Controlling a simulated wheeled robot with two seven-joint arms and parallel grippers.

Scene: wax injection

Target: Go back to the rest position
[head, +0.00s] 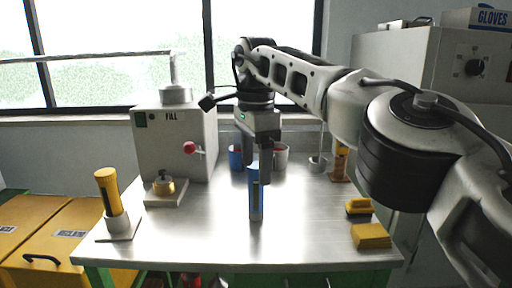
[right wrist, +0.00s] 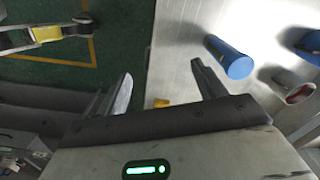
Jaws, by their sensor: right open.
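My right arm reaches in from the right in the head view. Its gripper (head: 259,168) points down over the middle of the metal table (head: 215,225). It is open and also shows in the right wrist view (right wrist: 162,84), with nothing between its fingers. A blue cylinder (head: 256,203) stands upright on the table just below and in front of the gripper in the head view. In the right wrist view the blue cylinder (right wrist: 232,60) lies outside the fingers, beside the right fingertip. My left gripper is not in view.
A wax machine marked FILL (head: 160,150) stands at the back left. A yellow cylinder (head: 108,192) stands in a holder at the left edge. Yellow blocks (head: 371,236) lie at the right. Cups (head: 281,156) stand behind the gripper. The front middle of the table is clear.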

